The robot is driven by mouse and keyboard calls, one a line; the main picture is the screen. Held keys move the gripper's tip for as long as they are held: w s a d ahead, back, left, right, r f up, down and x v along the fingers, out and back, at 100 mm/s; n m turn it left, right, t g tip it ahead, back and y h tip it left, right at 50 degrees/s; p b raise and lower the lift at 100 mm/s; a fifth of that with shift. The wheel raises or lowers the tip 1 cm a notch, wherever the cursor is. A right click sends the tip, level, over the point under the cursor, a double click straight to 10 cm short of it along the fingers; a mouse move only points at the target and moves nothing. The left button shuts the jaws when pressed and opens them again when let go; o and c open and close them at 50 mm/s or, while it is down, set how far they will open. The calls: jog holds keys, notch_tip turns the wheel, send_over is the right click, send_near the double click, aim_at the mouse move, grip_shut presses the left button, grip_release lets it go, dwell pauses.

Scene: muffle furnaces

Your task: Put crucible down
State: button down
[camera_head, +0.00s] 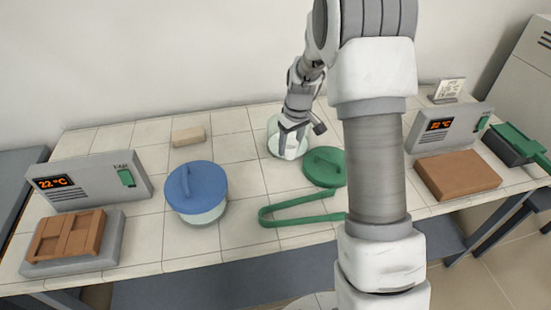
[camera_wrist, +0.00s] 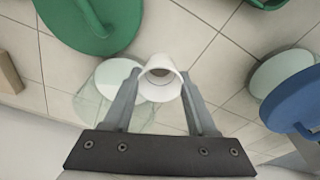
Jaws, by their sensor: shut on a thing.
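My gripper (camera_wrist: 160,76) is shut on a small white crucible (camera_wrist: 160,84), with one finger on each side of it. The crucible's round open mouth faces the wrist camera. In the head view my gripper (camera_head: 292,138) points down over the open glass vessel (camera_head: 272,144) at the back middle of the bench. A pale plate (camera_wrist: 118,76) shows in the vessel in the wrist view, partly behind the left finger. The crucible cannot be made out clearly in the head view, and its height above the plate is hard to tell.
A green lid (camera_head: 324,168) and green tongs (camera_head: 290,217) lie beside the vessel. A blue-lidded vessel (camera_head: 196,188) stands left of it. Furnaces (camera_head: 92,182) (camera_head: 443,128) stand at both ends. A tan block (camera_head: 188,136) lies at the back. My arm hides part of the bench.

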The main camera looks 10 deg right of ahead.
jog(key=a+f, duration=0.1)
jog(key=w+a+f, duration=0.1)
jog(key=a, duration=0.1)
jog(key=w+a+f, duration=0.1)
jog(key=a, duration=0.1)
jog(key=shift+f, duration=2.15)
jog(key=shift+f, duration=0.1)
jog(key=shift+f+b, duration=0.15)
jog(key=shift+b, duration=0.15)
jog(key=shift+c, duration=1)
grip_release()
